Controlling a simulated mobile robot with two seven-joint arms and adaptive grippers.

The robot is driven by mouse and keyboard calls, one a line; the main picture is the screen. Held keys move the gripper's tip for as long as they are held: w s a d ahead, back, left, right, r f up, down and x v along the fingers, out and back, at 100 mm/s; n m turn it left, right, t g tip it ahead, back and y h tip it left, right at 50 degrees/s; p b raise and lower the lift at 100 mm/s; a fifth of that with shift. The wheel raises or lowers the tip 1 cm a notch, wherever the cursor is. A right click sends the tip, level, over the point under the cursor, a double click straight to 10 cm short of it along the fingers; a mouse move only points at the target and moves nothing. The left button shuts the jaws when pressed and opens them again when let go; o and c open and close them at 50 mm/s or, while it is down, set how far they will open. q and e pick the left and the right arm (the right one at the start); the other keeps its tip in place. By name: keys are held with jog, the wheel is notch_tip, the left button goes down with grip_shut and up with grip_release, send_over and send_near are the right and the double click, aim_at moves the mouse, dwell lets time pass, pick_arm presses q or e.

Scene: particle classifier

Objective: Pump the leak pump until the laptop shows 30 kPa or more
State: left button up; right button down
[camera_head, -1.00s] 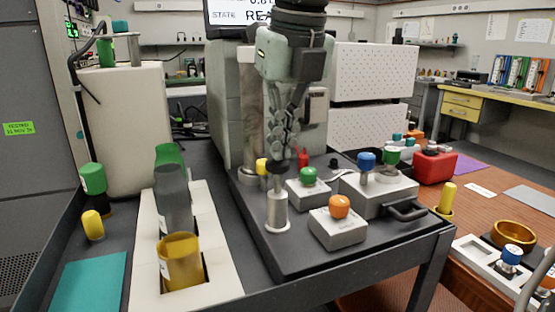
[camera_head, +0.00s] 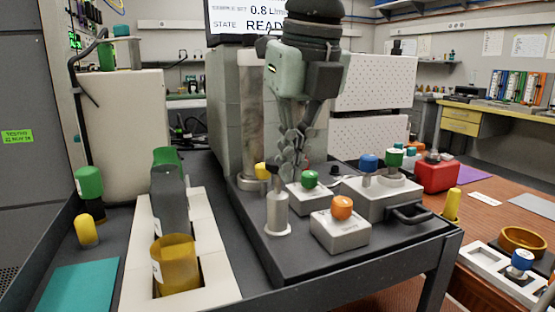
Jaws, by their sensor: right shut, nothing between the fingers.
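A small silver cylinder on a round foot, which looks like the leak pump (camera_head: 278,215), stands upright near the front left of the black bench top. My right gripper (camera_head: 281,170) comes down from above, shut and empty. Its fingertips are right over the pump's top and appear to touch it. The fingers hide the pump's upper end. A screen (camera_head: 243,18) at the top edge reads 0.8 L/min and READY. I see no kPa figure and cannot make out a laptop. My left gripper is not in view.
An orange-knobbed box (camera_head: 340,232), a green-knobbed box (camera_head: 309,195) and a larger box with a handle (camera_head: 378,200) stand right of the pump. A cream rack (camera_head: 135,270) with tinted cups lies left. A yellow knob shows just behind the pump.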

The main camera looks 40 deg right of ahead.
jog(key=shift+r, duration=0.15)
jog(key=v, duration=1.1)
jog(key=shift+r, duration=0.35)
jog(key=shift+s, duration=0.1)
dwell(0.7)
pick_arm(q)
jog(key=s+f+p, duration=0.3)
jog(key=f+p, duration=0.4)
jog(key=p, duration=0.1)
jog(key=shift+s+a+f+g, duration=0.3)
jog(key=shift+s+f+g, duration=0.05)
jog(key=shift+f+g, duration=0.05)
pick_arm(e)
jog(key=w, duration=0.1)
jog(key=w+f, duration=0.2)
jog(key=w, duration=0.1)
jog(key=shift+w+d+f, duration=0.1)
jog(key=shift+d+f, duration=0.05)
jog(key=shift+d, duration=0.15)
